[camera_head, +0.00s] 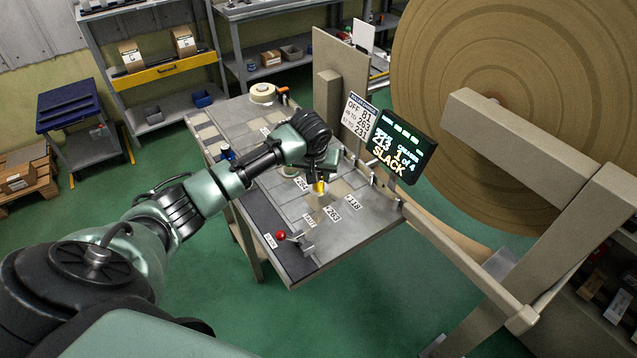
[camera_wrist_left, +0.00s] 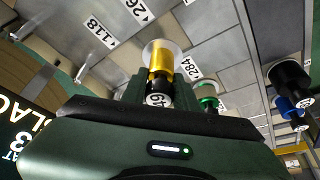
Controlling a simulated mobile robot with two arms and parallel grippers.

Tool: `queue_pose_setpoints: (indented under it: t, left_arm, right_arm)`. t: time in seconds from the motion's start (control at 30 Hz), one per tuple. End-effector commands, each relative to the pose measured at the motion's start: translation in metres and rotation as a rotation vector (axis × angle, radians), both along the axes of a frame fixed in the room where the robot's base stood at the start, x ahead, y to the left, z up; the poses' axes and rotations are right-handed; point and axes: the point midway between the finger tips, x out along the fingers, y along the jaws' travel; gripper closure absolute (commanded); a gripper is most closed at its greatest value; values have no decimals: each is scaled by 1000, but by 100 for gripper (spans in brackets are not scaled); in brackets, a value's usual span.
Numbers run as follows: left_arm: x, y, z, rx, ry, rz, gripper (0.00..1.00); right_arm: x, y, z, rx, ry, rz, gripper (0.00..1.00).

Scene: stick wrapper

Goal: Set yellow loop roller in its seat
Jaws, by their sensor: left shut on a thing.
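The yellow roller (camera_head: 320,187) is upright under my left gripper (camera_head: 319,176) over the tiled table top. In the left wrist view the yellow roller (camera_wrist_left: 161,64) has a black section and a numbered end facing the camera. My left gripper (camera_wrist_left: 158,92) is shut on it at the black section. A pale round disc (camera_wrist_left: 164,48) is around the roller's far end. I cannot tell whether the disc is part of the roller or a seat, or whether they touch. My right gripper is not in view.
A green-banded roller (camera_wrist_left: 207,98) and a blue-and-black one (camera_wrist_left: 289,88) stand nearby on the table (camera_head: 325,245). Number plates (camera_head: 332,215) lie around the roller. A red-knobbed lever (camera_head: 281,236) is at the front edge. A screen (camera_head: 399,147) reading "SLACK" and a huge paper reel (camera_head: 560,65) are at right.

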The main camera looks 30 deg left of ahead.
Motion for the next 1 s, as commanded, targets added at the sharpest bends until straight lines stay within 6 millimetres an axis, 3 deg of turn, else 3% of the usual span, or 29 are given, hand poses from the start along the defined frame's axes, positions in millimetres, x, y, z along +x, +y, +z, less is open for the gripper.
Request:
queue_pose_setpoints:
  t: [0.27, 0.67, 0.7, 0.77, 1.0]
  left_arm:
    - [-1, 0, -38, 0, 2, 0, 100]
    - [0, 0, -43, 0, 1, 0, 100]
    - [0, 0, -44, 0, 1, 0, 65]
    - [0, 0, -43, 0, 1, -1, 49]
    - [0, 0, -43, 0, 1, -1, 49]
  right_arm:
    - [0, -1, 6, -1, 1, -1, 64]
    - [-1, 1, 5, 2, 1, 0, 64]
    - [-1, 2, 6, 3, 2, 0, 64]
    - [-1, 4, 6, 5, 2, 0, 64]
    - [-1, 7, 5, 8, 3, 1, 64]
